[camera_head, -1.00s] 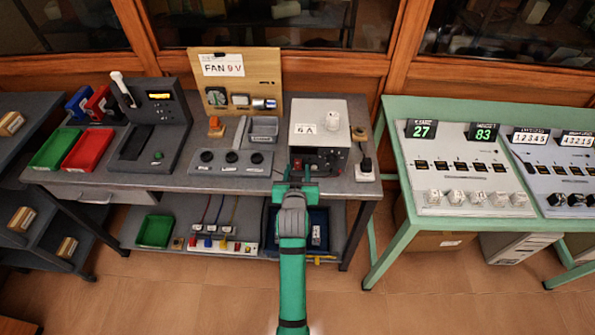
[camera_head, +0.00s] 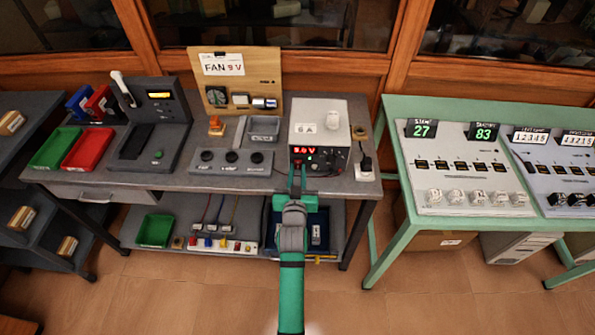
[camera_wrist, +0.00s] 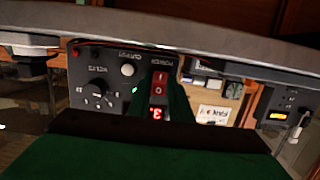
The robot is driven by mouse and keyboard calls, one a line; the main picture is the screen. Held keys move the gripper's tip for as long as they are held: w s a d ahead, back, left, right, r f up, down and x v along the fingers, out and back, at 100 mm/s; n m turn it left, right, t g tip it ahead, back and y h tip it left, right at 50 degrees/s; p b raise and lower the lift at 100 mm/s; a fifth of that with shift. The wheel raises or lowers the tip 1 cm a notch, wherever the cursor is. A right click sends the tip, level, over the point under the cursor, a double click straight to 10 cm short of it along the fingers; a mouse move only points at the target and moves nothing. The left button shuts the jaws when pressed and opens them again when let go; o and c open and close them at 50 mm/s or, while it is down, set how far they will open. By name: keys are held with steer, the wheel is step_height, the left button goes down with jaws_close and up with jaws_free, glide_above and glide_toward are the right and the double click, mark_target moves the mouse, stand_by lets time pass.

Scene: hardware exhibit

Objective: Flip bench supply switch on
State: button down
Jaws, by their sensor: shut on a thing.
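The bench supply (camera_head: 304,128) is a pale box with a dark front panel, on the right of the grey bench. Its red digit display (camera_head: 303,150) is lit. In the wrist view the panel (camera_wrist: 122,75) appears upside down, with a voltage knob (camera_wrist: 97,91), a pale output button (camera_wrist: 127,70), a lit green lamp and a red power rocker switch (camera_wrist: 160,84) marked I and O. My gripper (camera_head: 297,172) is at the panel front. Its green fingers stand on both sides of the rocker and are shut on it. They partly cover the display in the wrist view.
A FAN 9 V board (camera_head: 242,98) stands behind a three-knob box (camera_head: 231,162) left of the supply. A shelf with a blue bin lies below. A green table (camera_head: 385,140) stands to the right.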

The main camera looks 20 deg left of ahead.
steer(key=shift+f+t, duration=0.1)
steer(key=shift+t, duration=0.4)
steer(key=shift+w, duration=0.1)
steer(key=c, duration=1.6)
jaws_free()
steer(key=shift+d, duration=0.1)
steer(key=shift+s, duration=0.65)
steer(key=v, duration=0.9)
steer(key=shift+s+d, duration=0.25)
steer(key=shift+s, duration=0.05)
